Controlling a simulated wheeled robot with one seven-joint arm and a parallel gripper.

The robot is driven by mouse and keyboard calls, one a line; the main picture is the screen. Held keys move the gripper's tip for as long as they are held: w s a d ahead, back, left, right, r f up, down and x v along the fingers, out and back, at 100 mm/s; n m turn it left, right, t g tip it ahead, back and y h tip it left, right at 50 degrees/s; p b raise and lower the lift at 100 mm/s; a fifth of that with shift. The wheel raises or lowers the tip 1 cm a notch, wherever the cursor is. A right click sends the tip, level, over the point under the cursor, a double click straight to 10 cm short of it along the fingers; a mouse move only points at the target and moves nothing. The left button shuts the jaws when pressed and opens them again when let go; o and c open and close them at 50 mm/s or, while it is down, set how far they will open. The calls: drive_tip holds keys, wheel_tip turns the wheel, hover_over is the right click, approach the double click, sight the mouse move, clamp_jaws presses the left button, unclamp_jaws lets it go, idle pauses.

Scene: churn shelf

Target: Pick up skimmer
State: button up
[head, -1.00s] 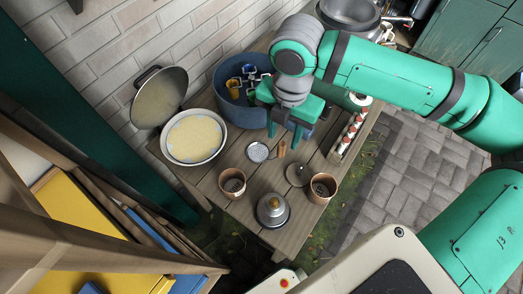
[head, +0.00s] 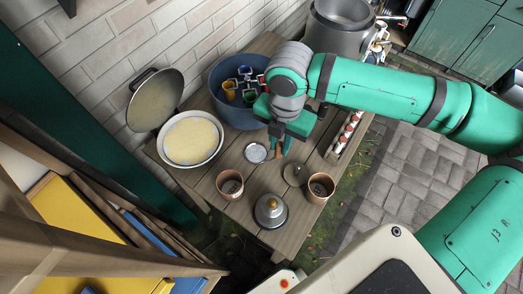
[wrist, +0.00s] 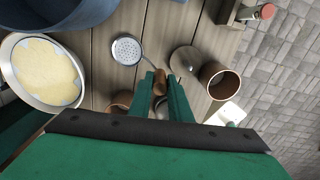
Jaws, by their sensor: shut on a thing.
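The skimmer (head: 255,152) has a round perforated metal disc and a wooden handle. It lies at the middle of the wooden table, its handle pointing right. In the wrist view its disc (wrist: 127,51) is up and left of the fingers, and the handle runs between them. My gripper (head: 280,147) points down, its two green fingers shut on the handle. In the wrist view the fingers (wrist: 162,78) stand on either side of the handle. I cannot tell whether the skimmer is clear of the table.
A white bowl of yellow content (head: 193,140) stands left, a blue tub (head: 237,108) behind. Two brown cups (head: 229,184) (head: 320,188), a flat round lid (head: 294,173) and a domed metal lid (head: 270,211) lie in front. A rack of small jars (head: 347,135) stands right.

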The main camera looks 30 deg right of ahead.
drive_tip(key=shift+a, duration=0.1)
drive_tip(key=shift+w+r, duration=0.15)
drive_tip(key=shift+r, duration=0.35)
drive_tip(key=shift+s+r, duration=0.2)
drive_tip(key=shift+r, duration=1.05)
drive_tip(key=s+d+r, duration=0.2)
drive_tip(key=s+r, duration=0.2)
drive_tip(key=s, duration=0.2)
drive_tip(key=s+d+r, duration=0.3)
drive_tip(key=s+r, duration=0.2)
drive_tip(key=s, duration=0.1)
drive_tip(key=shift+s+d+r, duration=0.25)
drive_tip(key=shift+s+r, duration=0.05)
drive_tip(key=shift+s, duration=0.05)
drive_tip(key=shift+d, duration=0.1)
